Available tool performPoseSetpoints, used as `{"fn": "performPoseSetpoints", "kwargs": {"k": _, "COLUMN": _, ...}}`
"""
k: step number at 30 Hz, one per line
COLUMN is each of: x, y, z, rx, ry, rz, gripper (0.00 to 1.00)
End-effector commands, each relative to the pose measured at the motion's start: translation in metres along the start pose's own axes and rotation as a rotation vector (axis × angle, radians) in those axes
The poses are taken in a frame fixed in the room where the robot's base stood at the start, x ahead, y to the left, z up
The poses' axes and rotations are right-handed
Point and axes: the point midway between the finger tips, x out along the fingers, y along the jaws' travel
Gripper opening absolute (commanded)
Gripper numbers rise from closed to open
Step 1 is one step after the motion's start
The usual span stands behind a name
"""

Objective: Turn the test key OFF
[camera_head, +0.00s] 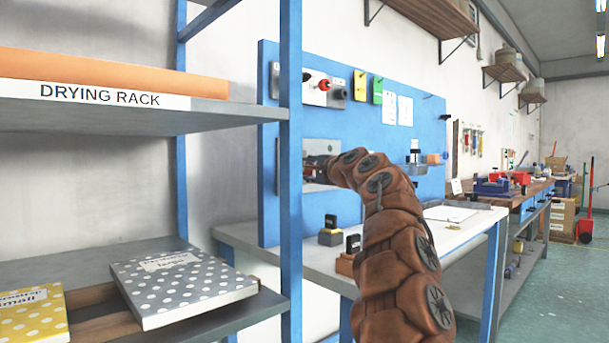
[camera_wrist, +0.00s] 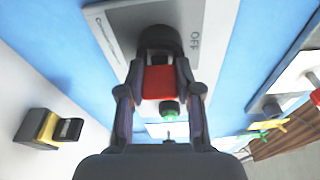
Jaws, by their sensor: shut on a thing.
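In the wrist view a grey switch plate (camera_wrist: 212,12) on the blue board bears the printed word OFF and a dark round switch barrel (camera_wrist: 158,38). My gripper (camera_wrist: 161,72) is in front of the plate, shut on the red test key (camera_wrist: 159,82) between its two fingers. The key's far end meets the barrel, and its exact turn angle is hard to read. A green-lit part (camera_wrist: 168,107) shows just below the red piece. In the head view my gripper (camera_head: 318,172) reaches the plate (camera_head: 322,150), and my arm and the rack post partly hide it.
The blue board (camera_head: 350,125) carries a box with red and black knobs (camera_head: 323,88) above. A yellow-and-black block (camera_head: 330,232) stands on the white bench (camera_head: 272,237) below. The drying rack (camera_head: 150,118) with its blue post is close at left.

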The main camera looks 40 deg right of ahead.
Motion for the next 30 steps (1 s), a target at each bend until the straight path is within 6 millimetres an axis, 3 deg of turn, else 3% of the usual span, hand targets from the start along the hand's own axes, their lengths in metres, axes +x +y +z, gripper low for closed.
{"fn": "performPoseSetpoints", "kwargs": {"k": 22, "x": 0.0001, "y": 0.0012, "z": -0.0005, "rx": -0.115, "ry": -0.001, "rz": -0.022, "gripper": 0.00}}
{"fn": "performPoseSetpoints", "kwargs": {"k": 23, "x": 0.0001, "y": 0.0012, "z": -0.0004, "rx": -0.115, "ry": -0.001, "rz": -0.022, "gripper": 0.35}}
{"fn": "performPoseSetpoints", "kwargs": {"k": 30, "x": 0.0000, "y": 0.0007, "z": -0.0002, "rx": -0.115, "ry": -0.001, "rz": -0.023, "gripper": 0.59}}
